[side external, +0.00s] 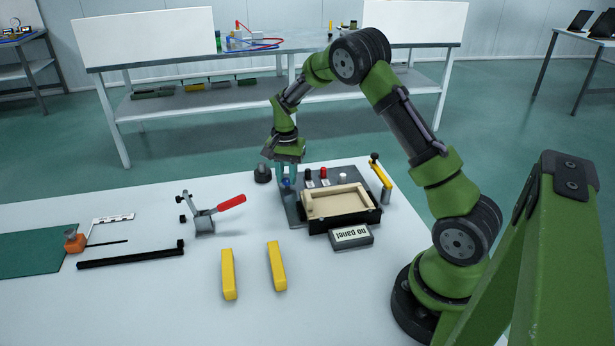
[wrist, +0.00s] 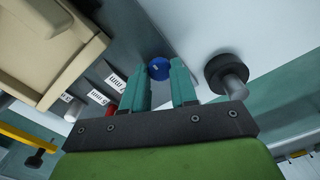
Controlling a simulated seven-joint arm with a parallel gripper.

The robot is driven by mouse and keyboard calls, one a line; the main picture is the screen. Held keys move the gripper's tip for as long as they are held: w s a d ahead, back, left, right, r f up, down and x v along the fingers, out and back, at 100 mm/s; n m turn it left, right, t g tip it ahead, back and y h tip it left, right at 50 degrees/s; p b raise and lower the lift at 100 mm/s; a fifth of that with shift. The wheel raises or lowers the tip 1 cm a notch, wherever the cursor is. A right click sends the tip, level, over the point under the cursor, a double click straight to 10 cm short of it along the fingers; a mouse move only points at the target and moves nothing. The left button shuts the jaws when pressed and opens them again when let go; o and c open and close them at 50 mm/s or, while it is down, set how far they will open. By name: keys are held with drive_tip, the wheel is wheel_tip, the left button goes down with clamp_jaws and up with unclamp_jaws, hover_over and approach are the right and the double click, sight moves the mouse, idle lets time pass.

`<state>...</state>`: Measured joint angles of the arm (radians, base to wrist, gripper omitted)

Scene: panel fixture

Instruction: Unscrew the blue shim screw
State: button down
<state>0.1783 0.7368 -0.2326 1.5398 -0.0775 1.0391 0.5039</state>
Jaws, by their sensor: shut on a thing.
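The blue shim screw (side external: 286,184) stands at the left end of the fixture's grey plate (side external: 293,209). In the wrist view its round blue head (wrist: 158,68) sits between the tips of my teal fingers. My gripper (side external: 287,178) points down over the screw from above and is shut on it. It also shows in the wrist view (wrist: 160,80). The screw's shaft is hidden, so I cannot tell how far it is threaded in.
A red screw (side external: 323,173) and a white one (side external: 342,177) stand to the right, behind the beige tray (side external: 338,202). A dark knob (side external: 262,173) is close on the left. A yellow clamp arm (side external: 381,176) stands at right. A red-handled clamp (side external: 205,217) is further left.

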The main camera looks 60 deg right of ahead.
drive_tip(key=n, duration=0.5)
drive_tip(key=shift+d+n, duration=0.1)
drive_tip(key=shift+n, duration=0.2)
drive_tip(key=n, duration=1)
drive_tip(key=shift+n, duration=2.7)
drive_tip(key=c, duration=0.9)
unclamp_jaws()
